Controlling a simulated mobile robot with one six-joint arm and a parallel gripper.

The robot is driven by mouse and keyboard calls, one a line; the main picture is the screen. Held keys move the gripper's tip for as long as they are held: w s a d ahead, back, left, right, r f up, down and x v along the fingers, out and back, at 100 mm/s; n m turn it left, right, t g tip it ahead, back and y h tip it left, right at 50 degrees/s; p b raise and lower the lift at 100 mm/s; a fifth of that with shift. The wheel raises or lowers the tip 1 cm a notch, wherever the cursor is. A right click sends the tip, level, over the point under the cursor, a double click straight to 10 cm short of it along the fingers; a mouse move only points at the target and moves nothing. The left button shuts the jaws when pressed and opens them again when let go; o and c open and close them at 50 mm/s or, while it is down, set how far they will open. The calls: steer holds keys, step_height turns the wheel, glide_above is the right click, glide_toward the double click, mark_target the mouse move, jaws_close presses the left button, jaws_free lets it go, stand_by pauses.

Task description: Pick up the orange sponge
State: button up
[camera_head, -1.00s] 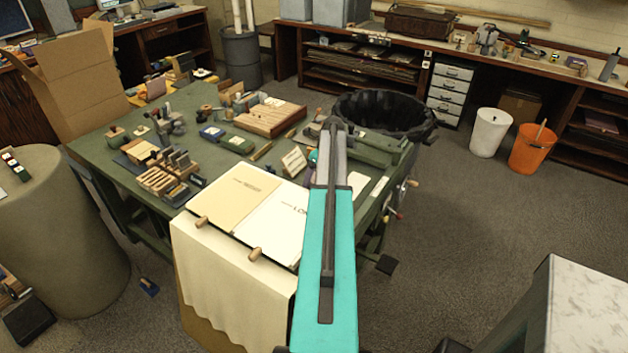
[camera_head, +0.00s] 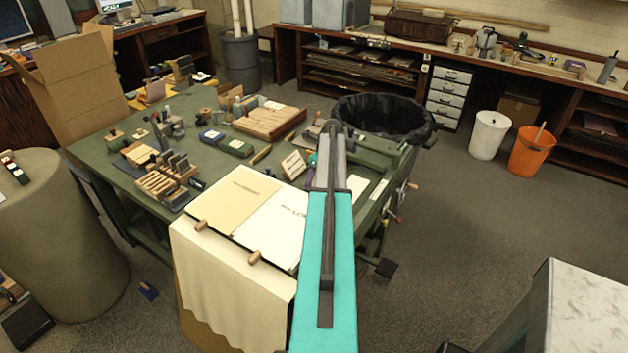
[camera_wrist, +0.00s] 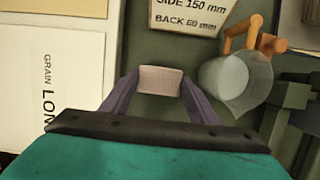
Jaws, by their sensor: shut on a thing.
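In the wrist view my gripper (camera_wrist: 160,82) is shut on a small, pale pinkish-beige block (camera_wrist: 160,80) with a grainy, sponge-like face. The block sits between the two dark fingertips, over the green table (camera_wrist: 150,125). It looks more beige than orange, and I cannot make out a clearly orange sponge elsewhere. I cannot tell whether the block touches the table. In the head view my teal arm reaches over the table (camera_head: 95,148) and hides the gripper and the block.
The wrist view shows a sign (camera_wrist: 190,12) just ahead, a clear rounded container (camera_wrist: 225,75) and an orange piece (camera_wrist: 240,35) at right, and a white sheet (camera_wrist: 75,75) at left. Wooden racks (camera_head: 165,182) and boxes crowd the table's left. A black-lined bin (camera_head: 385,110) stands beyond.

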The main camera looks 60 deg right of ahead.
step_height(320, 180, up, 10)
steer(key=b, duration=0.2)
steer(key=shift+b, duration=0.35)
stand_by(0.8)
